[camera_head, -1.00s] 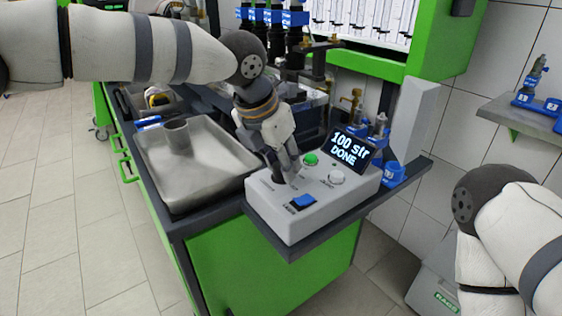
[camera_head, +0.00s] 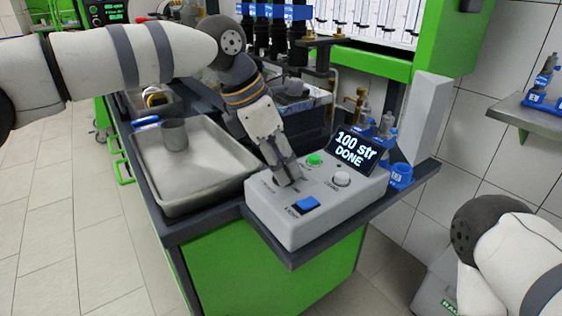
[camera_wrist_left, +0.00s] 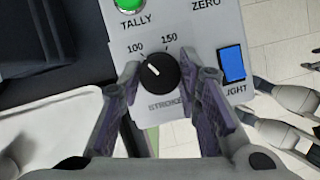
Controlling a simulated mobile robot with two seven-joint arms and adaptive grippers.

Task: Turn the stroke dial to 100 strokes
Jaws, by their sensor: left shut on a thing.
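The stroke dial (camera_wrist_left: 160,72) is a round black knob in the left wrist view. Its white mark points up and left, toward the printed 100. My left gripper (camera_wrist_left: 159,70) has one finger on each side of the knob and is shut on it. In the head view this gripper (camera_head: 286,180) reaches down onto the left part of the grey control box (camera_head: 290,225), and its fingers hide the dial. The tilted display (camera_head: 356,148) reads "100 str DONE". My right gripper is out of view; only part of the right arm shows.
A green button (camera_head: 314,160), a white button (camera_head: 341,179) and a blue switch (camera_head: 306,205) sit on the box near the dial. A metal tray (camera_head: 180,203) with a grey cup (camera_head: 174,133) lies to the left. Pump parts stand behind.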

